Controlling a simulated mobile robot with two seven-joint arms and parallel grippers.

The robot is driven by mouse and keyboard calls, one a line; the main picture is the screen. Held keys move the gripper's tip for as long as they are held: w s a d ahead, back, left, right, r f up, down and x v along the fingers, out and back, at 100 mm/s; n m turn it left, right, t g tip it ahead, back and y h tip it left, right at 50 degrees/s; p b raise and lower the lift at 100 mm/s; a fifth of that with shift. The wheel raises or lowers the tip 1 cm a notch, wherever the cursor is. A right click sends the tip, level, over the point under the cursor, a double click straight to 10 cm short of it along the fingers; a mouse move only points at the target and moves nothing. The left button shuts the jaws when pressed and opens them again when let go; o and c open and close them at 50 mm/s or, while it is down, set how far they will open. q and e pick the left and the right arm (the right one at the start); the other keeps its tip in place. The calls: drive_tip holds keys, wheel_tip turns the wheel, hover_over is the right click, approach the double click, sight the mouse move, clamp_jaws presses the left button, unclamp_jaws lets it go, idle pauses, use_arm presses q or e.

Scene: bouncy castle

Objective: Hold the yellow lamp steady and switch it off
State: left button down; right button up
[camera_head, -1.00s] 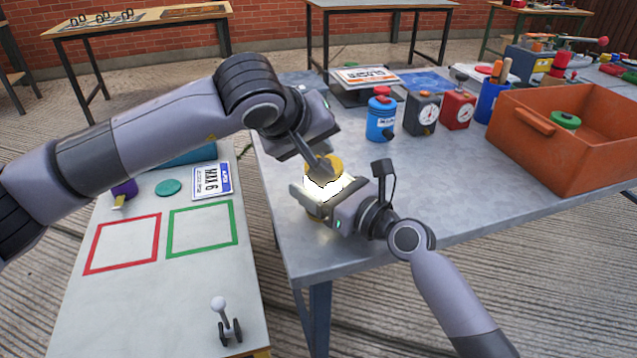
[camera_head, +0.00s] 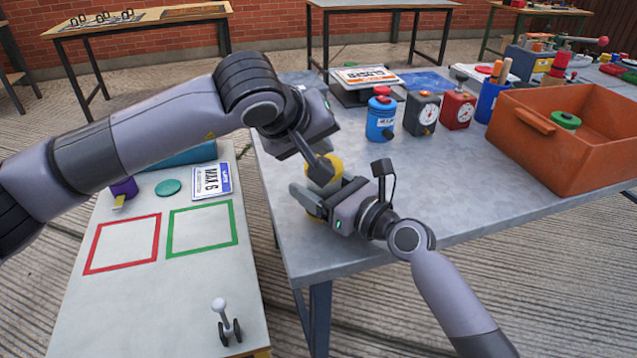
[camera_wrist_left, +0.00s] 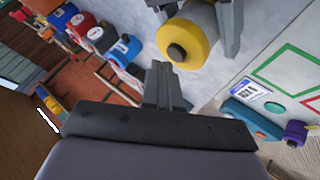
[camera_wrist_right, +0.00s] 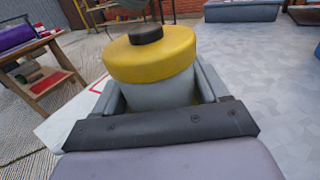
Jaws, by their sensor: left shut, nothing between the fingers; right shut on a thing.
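The yellow lamp (camera_head: 336,166) stands at the near left of the grey table (camera_head: 450,195), partly hidden by my grippers. Its yellow cap (camera_wrist_right: 150,60), dark top button (camera_wrist_right: 146,34) and pale grey body (camera_wrist_right: 160,94) show in the right wrist view. The body looks unlit. My right gripper (camera_head: 322,190) is shut on the lamp, one finger on each side of the body. My left gripper (camera_head: 322,173) is shut and empty above the lamp. In the left wrist view, its fingertips (camera_wrist_left: 163,72) sit near the dark button (camera_wrist_left: 177,53), with a gap between them.
Behind the lamp stand a blue canister (camera_head: 381,120), a dark gauge box (camera_head: 421,113) and a red gauge box (camera_head: 457,106). An orange crate (camera_head: 560,150) is at the right. A white table (camera_head: 150,290) at the left bears red and green outlined squares. The table's middle is clear.

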use_arm(q)
drive_tip(key=shift+r, duration=0.2)
wheel_tip(320, 180, up, 6)
drive_tip(key=shift+f, duration=0.1)
idle(0.6)
use_arm(e)
drive_tip(key=o, duration=1.3)
drive_tip(key=shift+o, duration=0.2)
drive_tip(key=shift+s+d, duration=0.1)
